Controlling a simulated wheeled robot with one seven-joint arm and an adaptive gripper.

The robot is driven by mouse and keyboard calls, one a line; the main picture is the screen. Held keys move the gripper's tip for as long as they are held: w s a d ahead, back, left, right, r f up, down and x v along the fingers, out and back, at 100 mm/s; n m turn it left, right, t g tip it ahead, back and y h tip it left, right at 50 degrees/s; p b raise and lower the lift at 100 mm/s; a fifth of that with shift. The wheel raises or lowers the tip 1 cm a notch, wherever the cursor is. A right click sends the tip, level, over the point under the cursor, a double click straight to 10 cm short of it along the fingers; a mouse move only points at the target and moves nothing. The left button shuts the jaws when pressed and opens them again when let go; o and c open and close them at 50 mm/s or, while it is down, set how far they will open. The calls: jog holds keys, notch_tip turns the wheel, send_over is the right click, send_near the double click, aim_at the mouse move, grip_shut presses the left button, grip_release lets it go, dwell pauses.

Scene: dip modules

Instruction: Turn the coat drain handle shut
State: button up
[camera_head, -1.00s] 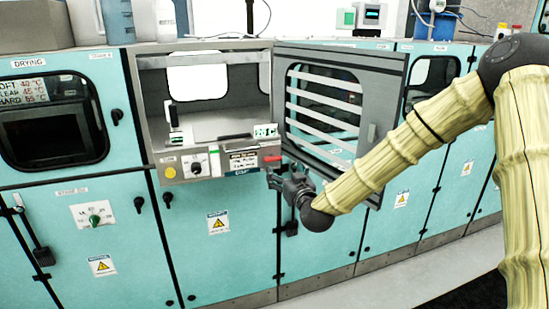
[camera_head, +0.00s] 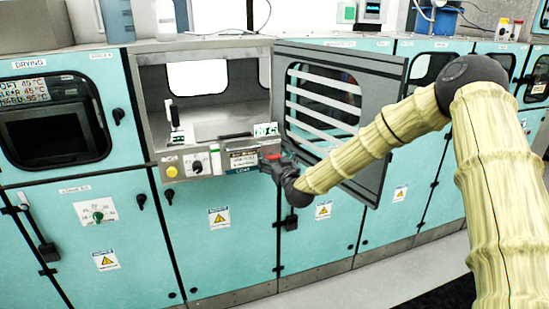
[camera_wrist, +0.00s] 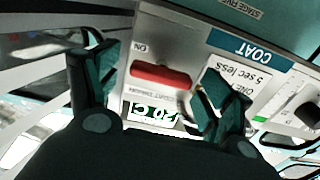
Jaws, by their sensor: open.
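My gripper (camera_wrist: 157,64) is open, with one finger on each side of the bar, and I see gaps at both ends. In the head view my gripper (camera_head: 276,168) is at the right end of the coating unit's front panel, where it partly hides the handle (camera_head: 271,157).
A green digital display (camera_head: 265,130) is just above the handle. A knob (camera_head: 196,166) and a yellow button (camera_head: 171,171) are farther left on the panel. The open slatted door (camera_head: 345,110) stands right of the gripper, behind my arm. The floor in front is clear.

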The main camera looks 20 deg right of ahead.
jog(key=c, duration=1)
jog(key=shift+f+m+b, duration=0.15)
jog(key=shift+m+b, duration=0.25)
jog(key=shift+b, duration=0.35)
jog(key=m+b, duration=0.3)
jog(key=b, duration=0.1)
jog(key=shift+d+f, duration=0.1)
jog(key=shift+f, duration=0.05)
jog(key=m+b, duration=0.5)
jog(key=b, duration=0.1)
jog(key=shift+b, duration=0.3)
jog(key=m+b, duration=0.4)
jog(key=shift+d+f+m+b, duration=0.1)
jog(key=shift+m+b, duration=0.3)
jog(key=m+b, duration=0.4)
jog(key=shift+r+m, duration=0.25)
jog(key=shift+m, duration=0.05)
